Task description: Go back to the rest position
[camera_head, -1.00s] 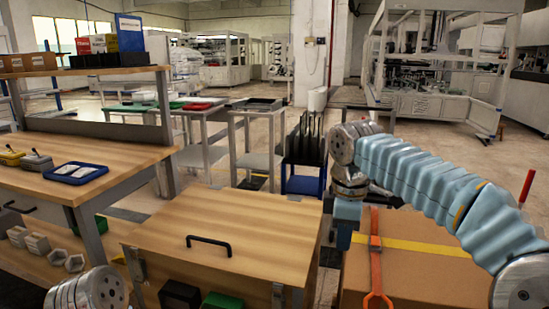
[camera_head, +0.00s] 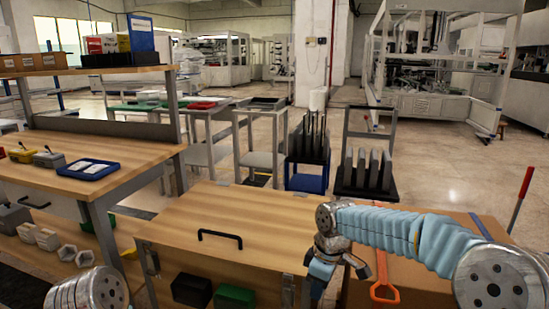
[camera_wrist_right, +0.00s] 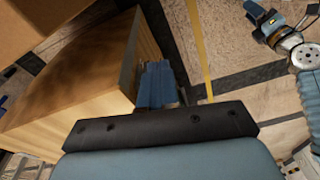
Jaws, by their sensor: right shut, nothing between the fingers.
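My right gripper (camera_head: 318,278) hangs at the end of my blue-sleeved arm, at the right edge of the wooden cabinet with the black handle (camera_head: 220,236). In the right wrist view its blue fingers (camera_wrist_right: 157,84) are together and hold nothing, beside a wooden side face (camera_wrist_right: 75,85). I cannot tell whether they touch it. In the head view only a metal joint of my left arm shows at the bottom left. The right wrist view shows what looks like my left gripper (camera_wrist_right: 265,20) at the top right, too small to read its jaws.
A workbench (camera_head: 90,165) with a blue tray (camera_head: 88,169) stands at left. Racks holding dark panels (camera_head: 367,172) stand behind the cabinet. Open floor (camera_head: 455,160) lies at the back right.

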